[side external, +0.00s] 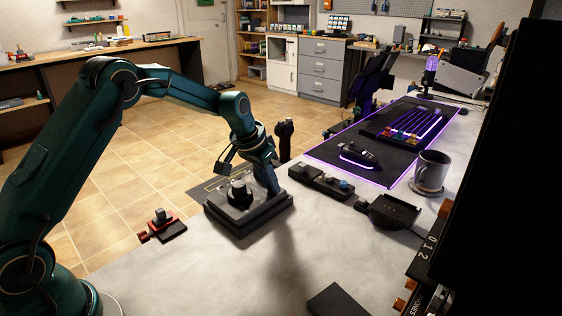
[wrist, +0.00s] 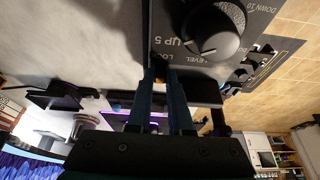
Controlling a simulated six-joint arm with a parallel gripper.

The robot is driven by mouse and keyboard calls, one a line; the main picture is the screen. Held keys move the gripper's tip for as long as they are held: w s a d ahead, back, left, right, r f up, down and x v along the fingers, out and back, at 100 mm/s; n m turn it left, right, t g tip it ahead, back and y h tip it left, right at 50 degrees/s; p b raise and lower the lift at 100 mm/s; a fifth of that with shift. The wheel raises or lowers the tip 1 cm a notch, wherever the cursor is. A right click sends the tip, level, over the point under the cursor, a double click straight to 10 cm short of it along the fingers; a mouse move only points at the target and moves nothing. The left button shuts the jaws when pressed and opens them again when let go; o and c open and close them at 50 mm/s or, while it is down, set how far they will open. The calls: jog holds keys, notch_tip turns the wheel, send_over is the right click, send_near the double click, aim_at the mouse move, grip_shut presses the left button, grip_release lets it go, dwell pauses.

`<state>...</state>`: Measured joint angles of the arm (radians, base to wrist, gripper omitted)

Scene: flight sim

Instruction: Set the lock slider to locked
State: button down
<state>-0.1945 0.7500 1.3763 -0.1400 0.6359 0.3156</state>
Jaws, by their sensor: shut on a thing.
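A dark control box (side external: 240,222) with a round knob (side external: 238,190) on top stands on the bench in the side view. In the wrist view the knob (wrist: 212,30) has a white pointer mark, with "UP 5", "DOWN 10" and "LEVEL" printed near it. My gripper (side external: 274,190) reaches down to the right edge of the box. In the wrist view my gripper (wrist: 160,76) is shut on the lock slider (wrist: 158,81) beside a partly hidden "LO..." label. Only a small orange bit shows between the fingertips; the slider's position cannot be told.
A purple-lit mat (side external: 400,130) lies behind. The front bench is mostly clear.

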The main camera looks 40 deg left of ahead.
jog(key=shift+w, duration=0.1)
dwell(0.3)
jog(key=shift+w, duration=0.85)
jog(key=c, duration=0.8)
grip_release()
